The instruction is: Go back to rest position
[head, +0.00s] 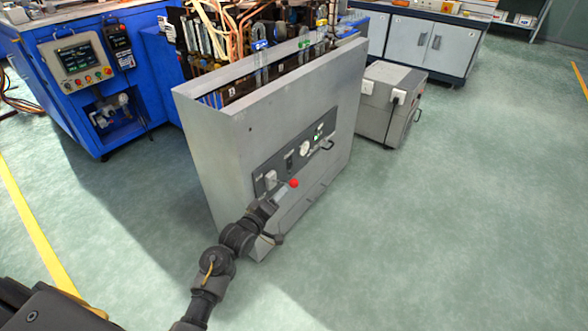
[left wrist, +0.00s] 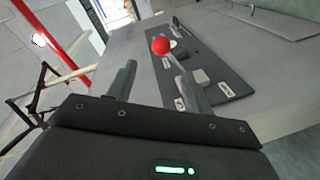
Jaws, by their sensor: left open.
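My left gripper (head: 279,193) is in front of the grey machine cabinet (head: 215,165), by the lower part of its control panel. A red ball knob (head: 293,183) on a lever shows just beyond the fingertips. In the left wrist view my left gripper (left wrist: 158,82) has its two fingers apart, with nothing held between them. The red knob (left wrist: 160,45) shows ahead of the fingers, and its lever runs close by the right finger; I cannot tell whether they touch. The dark control panel (left wrist: 200,70) lies behind. My right gripper is not in view.
A blue machine (head: 95,125) with a screen stands at the left. A grey box unit (head: 385,120) stands right of the cabinet, and grey cupboards (head: 408,45) stand behind. The green floor (head: 470,200) is clear at the right and front. A yellow line (head: 35,225) crosses the left floor.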

